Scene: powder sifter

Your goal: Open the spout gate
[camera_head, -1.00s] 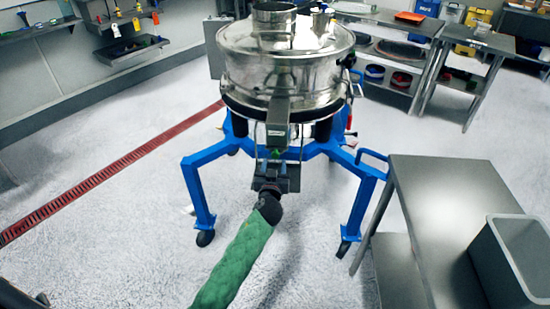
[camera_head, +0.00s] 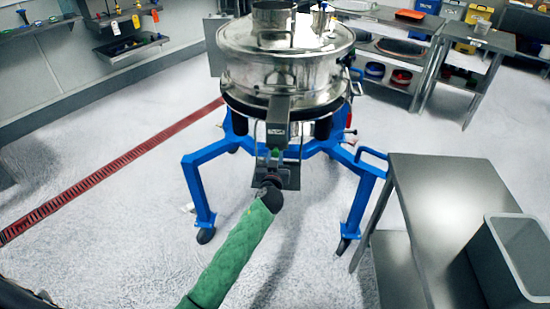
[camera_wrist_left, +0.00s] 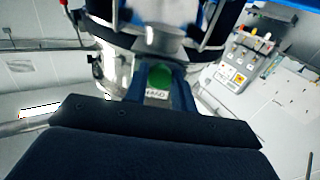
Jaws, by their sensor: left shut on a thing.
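The steel powder sifter (camera_head: 285,75) stands on a blue wheeled frame, with a grey spout box (camera_head: 278,122) at its front. My left gripper (camera_head: 274,163) is at the front of the sifter, just below that box, at the end of the green-sleeved arm. In the left wrist view a round green knob (camera_wrist_left: 160,77) sits between the two dark fingers (camera_wrist_left: 160,92), and the gripper is shut on it. A label lies just below the knob, partly hidden. The gate plate itself is hard to make out. My right gripper is out of view.
A steel table (camera_head: 450,195) with a grey bin (camera_head: 515,255) stands at the right, close to the blue frame (camera_head: 200,185). Shelves with trays are at the back. The floor left of the frame is free, crossed by a red drain grate (camera_head: 110,172).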

